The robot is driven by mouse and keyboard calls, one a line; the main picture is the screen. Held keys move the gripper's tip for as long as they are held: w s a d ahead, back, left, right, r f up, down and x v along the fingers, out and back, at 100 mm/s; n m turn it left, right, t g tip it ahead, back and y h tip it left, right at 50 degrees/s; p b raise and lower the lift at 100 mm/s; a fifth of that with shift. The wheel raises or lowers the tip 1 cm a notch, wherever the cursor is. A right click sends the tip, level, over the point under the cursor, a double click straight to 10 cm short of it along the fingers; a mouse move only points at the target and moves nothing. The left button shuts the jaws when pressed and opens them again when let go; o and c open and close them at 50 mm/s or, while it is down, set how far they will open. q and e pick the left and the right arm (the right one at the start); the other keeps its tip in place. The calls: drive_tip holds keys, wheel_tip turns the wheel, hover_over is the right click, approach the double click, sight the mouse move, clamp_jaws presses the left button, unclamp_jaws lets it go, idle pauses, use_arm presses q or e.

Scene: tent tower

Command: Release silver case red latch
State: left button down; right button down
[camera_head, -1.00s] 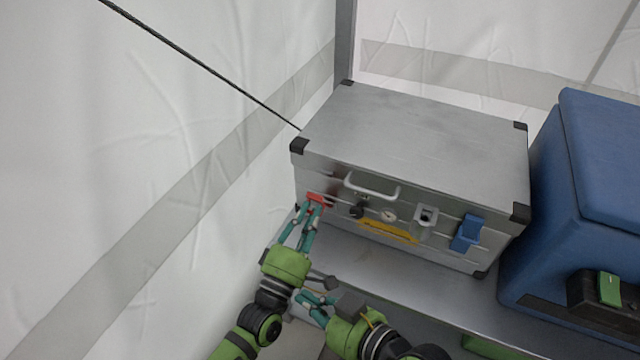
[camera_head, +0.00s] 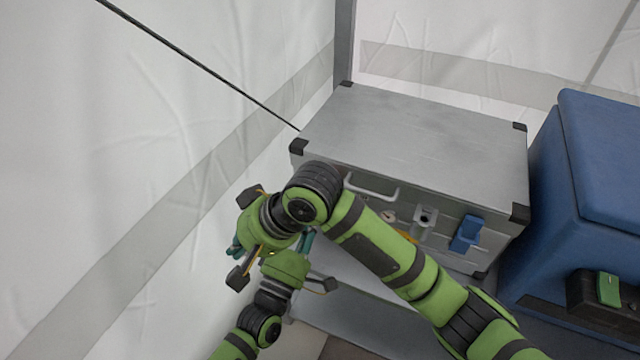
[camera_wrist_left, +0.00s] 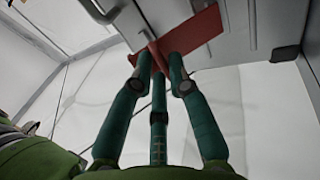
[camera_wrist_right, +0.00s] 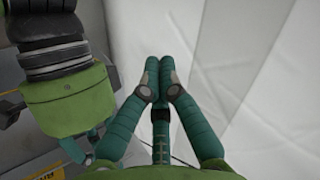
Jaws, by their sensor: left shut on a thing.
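The silver case (camera_head: 420,135) stands closed on a metal shelf. Its red latch is hidden behind my right arm in the head view, but the red latch (camera_wrist_left: 200,40) shows in the left wrist view. My left gripper (camera_wrist_left: 158,58) is shut on the red latch's edge. In the head view its body is low in front of the case, its fingertips covered by my right arm. My right gripper (camera_head: 234,248) is left of the case, beside the tent wall. In the right wrist view its fingertips (camera_wrist_right: 156,75) are together with nothing between them.
My right arm crosses the case's front and passes over the left gripper, very close to it. A blue latch (camera_head: 466,234) is at the case's right front. A blue box (camera_head: 605,170) stands to the right. The white tent wall (camera_head: 130,180) bounds the left side.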

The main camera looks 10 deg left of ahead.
drive_tip(key=w+d+r+m+t+h, duration=0.3)
drive_tip(key=w+d+r+m+h, duration=0.6)
drive_tip(key=w+d, duration=0.25)
drive_tip(key=shift+n, duration=0.7)
drive_tip(key=x, duration=0.8)
drive_tip(key=shift+w+a+f, duration=0.15)
drive_tip(key=shift+w, duration=0.2)
use_arm(q)
drive_tip(key=shift+f, duration=0.5)
use_arm(e)
drive_tip(key=shift+s+a+f, duration=0.3)
drive_tip(key=shift+s+f, duration=0.1)
drive_tip(key=shift+s, duration=0.3)
use_arm(q)
drive_tip(key=c, duration=1.3)
unclamp_jaws()
drive_tip(key=shift+r, duration=0.1)
use_arm(e)
drive_tip(key=shift+w+f, duration=0.1)
use_arm(q)
drive_tip(key=shift+o, duration=0.2)
drive_tip(key=shift+w+r, duration=0.1)
use_arm(e)
drive_tip(key=shift+w+d, duration=0.1)
